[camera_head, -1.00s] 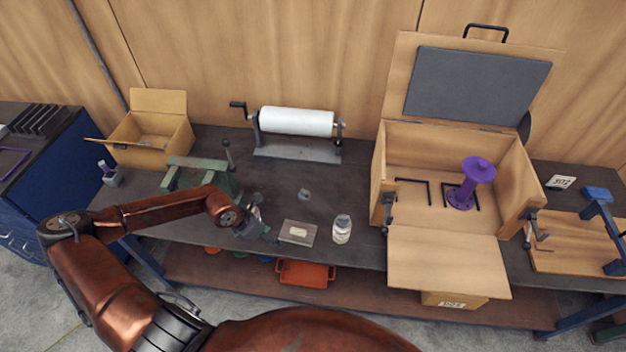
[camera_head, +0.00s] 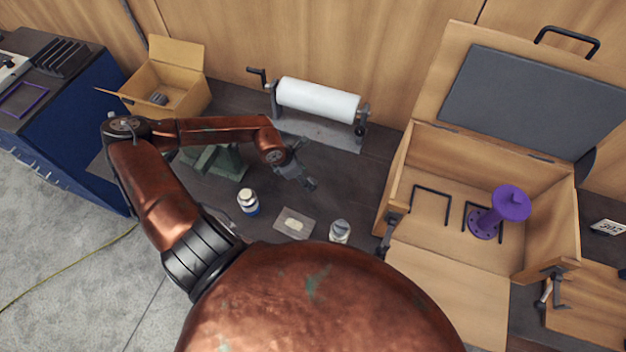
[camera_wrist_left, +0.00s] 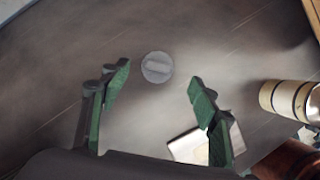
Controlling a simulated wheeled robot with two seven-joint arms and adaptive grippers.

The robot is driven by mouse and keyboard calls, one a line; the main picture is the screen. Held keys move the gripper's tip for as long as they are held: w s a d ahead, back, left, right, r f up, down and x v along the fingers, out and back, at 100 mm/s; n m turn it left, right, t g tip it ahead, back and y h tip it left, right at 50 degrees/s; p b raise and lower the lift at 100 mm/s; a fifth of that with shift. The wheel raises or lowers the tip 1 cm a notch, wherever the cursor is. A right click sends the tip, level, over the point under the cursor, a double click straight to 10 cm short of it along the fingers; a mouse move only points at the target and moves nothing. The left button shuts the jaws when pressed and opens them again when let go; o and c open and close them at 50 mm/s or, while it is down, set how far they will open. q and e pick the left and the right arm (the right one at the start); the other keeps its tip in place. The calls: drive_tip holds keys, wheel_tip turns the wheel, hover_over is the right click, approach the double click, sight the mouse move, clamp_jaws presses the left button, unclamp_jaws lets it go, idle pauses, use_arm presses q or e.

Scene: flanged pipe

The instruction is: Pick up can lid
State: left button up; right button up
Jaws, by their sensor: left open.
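The can lid (camera_wrist_left: 157,67) is a small grey disc with a raised bar across its top. It lies flat on the dark workbench in the left wrist view, just beyond and between the fingertips. In the head view I cannot make it out; my left gripper seems to cover it. My left gripper (camera_wrist_left: 160,80) is open and empty, its green-padded fingers apart on either side of the lid without touching it. In the head view the left gripper (camera_head: 303,178) is over the middle of the bench. My right gripper is not in view.
A plate with a pale piece (camera_head: 294,223), a white jar (camera_head: 248,202) and a small bottle (camera_head: 340,231) stand near the front. A roll holder (camera_head: 318,100) is behind. An open wooden box (camera_head: 405,185) with a purple flanged pipe (camera_head: 508,204) is right, a cardboard box (camera_head: 195,98) left.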

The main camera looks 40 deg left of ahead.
sight(310, 181)
use_arm(q)
drive_tip(key=p+x, duration=0.1)
drive_tip(key=x, duration=0.4)
drive_tip(key=c, duration=0.9)
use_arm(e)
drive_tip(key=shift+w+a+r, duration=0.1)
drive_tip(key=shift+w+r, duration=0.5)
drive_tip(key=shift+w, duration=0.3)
